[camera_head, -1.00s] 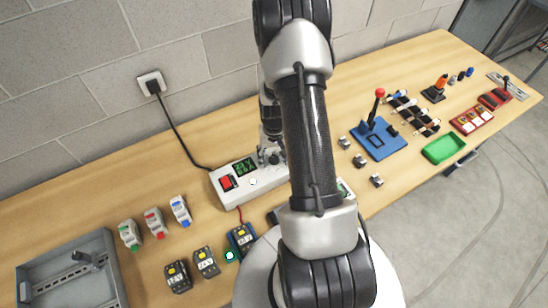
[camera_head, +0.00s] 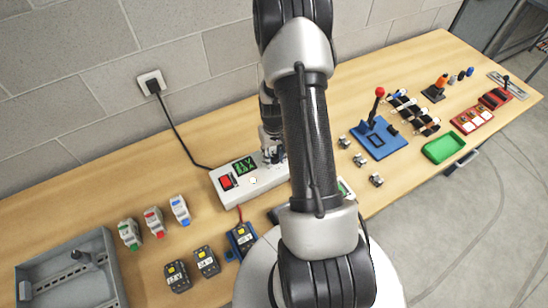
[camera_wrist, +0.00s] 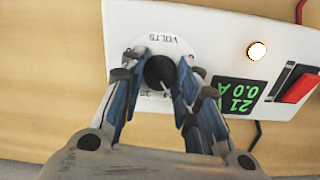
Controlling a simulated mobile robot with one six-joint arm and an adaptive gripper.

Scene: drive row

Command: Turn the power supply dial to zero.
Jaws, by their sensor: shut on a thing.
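The power supply (camera_head: 222,175) is a white box on the bench, with a red switch, a lit round lamp and a green display. In the wrist view its display (camera_wrist: 240,97) reads 21 V and 0.0 A, upside down. The black dial (camera_wrist: 160,72) sits on a round white scale marked VOLTS. My gripper (camera_wrist: 160,80) is shut on the dial, with one blue-padded finger on each side. A pale pointer line on the dial points down and slightly right in that view. In the head view my arm hides the dial.
A black cable runs from the wall socket (camera_head: 151,82) to the supply. Small modules (camera_head: 178,276) and coloured breakers (camera_head: 155,222) stand at front left, near a grey tray (camera_head: 40,273). A blue base with a red-knobbed lever (camera_head: 378,92) stands right of my arm.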

